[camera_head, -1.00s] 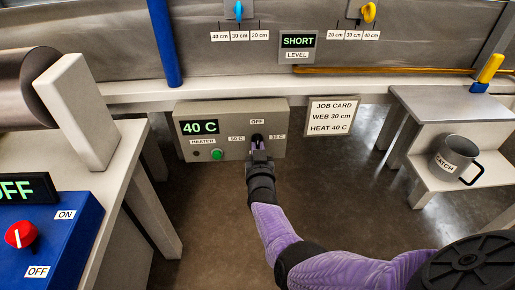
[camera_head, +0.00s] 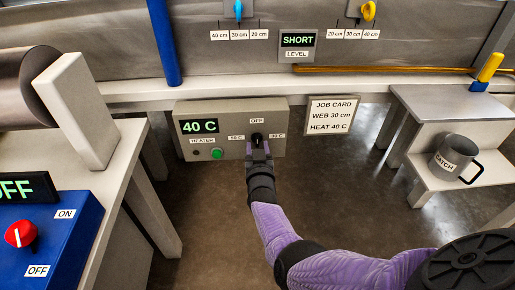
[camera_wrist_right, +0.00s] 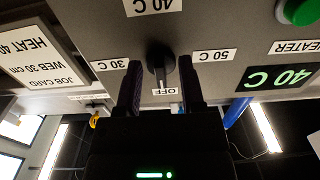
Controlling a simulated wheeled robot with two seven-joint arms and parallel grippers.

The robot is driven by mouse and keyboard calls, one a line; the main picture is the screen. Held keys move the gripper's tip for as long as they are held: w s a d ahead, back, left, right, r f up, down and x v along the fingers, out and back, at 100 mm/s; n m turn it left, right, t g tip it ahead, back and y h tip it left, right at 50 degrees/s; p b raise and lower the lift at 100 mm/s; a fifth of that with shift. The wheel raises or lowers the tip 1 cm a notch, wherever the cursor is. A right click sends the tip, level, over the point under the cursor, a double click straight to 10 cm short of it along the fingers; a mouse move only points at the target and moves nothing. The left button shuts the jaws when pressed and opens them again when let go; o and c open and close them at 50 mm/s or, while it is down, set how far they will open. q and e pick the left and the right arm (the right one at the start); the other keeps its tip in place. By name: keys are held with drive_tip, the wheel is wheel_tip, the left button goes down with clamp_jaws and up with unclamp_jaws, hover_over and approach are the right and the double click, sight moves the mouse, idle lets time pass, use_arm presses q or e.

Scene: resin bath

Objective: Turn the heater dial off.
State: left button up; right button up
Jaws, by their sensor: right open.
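The heater box (camera_head: 231,152) is grey. Its display (camera_head: 199,126) reads 40 C. The black heater dial (camera_head: 256,139) is on its right side, below the OFF label (camera_head: 257,121). In the right wrist view the picture is upside down and the dial (camera_wrist_right: 161,60) is between the 30 C and 50 C labels. A pale mark on the dial appears to face the OFF label (camera_wrist_right: 165,91). My right gripper (camera_wrist_right: 161,72) is open, with one finger on each side of the dial; contact cannot be told. In the head view this gripper (camera_head: 258,150) comes from below. My left gripper is out of view.
A green button (camera_head: 216,154) is on the heater box. A job card (camera_head: 332,115) hangs right of it. A blue box with a red dial (camera_head: 20,234) stands at left. A grey mug (camera_head: 455,158) sits on a shelf at right. The floor below the heater is open.

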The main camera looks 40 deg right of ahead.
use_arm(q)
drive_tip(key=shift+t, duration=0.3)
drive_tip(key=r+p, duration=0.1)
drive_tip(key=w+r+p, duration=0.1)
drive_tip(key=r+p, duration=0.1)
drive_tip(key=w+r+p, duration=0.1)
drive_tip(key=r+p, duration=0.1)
use_arm(e)
drive_tip(key=v, duration=1)
drive_tip(key=shift+a+f, duration=0.1)
drive_tip(key=shift+f, duration=0.05)
